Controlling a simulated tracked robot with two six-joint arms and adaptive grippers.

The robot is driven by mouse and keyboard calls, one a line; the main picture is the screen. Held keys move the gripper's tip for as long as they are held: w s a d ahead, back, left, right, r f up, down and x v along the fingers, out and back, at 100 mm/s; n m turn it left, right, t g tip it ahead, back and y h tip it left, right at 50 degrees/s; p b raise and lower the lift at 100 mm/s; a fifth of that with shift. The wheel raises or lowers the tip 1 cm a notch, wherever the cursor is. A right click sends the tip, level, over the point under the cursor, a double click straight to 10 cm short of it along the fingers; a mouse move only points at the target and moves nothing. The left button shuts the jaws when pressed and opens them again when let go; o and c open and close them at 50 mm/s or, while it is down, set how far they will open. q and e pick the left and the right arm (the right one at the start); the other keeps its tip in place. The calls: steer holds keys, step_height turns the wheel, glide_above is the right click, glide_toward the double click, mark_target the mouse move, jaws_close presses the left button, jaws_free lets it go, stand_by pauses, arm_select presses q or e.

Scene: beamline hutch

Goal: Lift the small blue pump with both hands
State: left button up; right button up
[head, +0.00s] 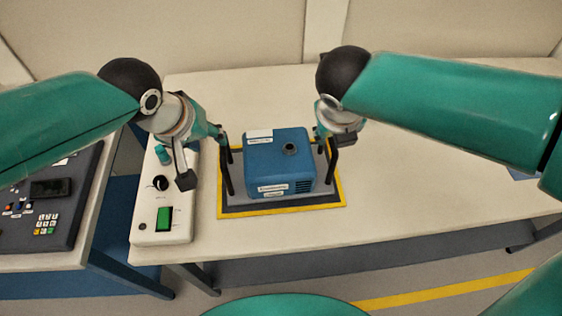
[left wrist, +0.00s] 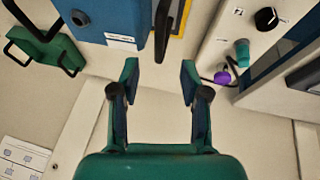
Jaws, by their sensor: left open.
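The small blue pump (head: 280,162) stands upright on a dark mat with a yellow border (head: 282,210). It has a black upright handle on its left (head: 229,170) and another on its right (head: 333,165). My left gripper (head: 218,134) is at the top of the left handle. In the left wrist view its two fingers (left wrist: 160,82) are apart and empty, with the left handle (left wrist: 161,30) just ahead of the gap and the pump (left wrist: 112,18) beside it. My right gripper (head: 322,136) is by the right handle's top; its fingers are mostly hidden.
A white control box (head: 165,217) with a green switch and knobs stands close left of the mat. A dark keypad panel (head: 50,205) lies further left. The table (head: 440,190) right of the mat is clear. A green object with black loops (left wrist: 45,48) shows in the left wrist view.

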mark_target(221, 150)
arm_select(q)
steer(key=x, duration=1)
arm_select(e)
steer(key=x, duration=1)
arm_select(q)
steer(key=shift+c, duration=0.2)
jaws_close()
arm_select(e)
jaws_close()
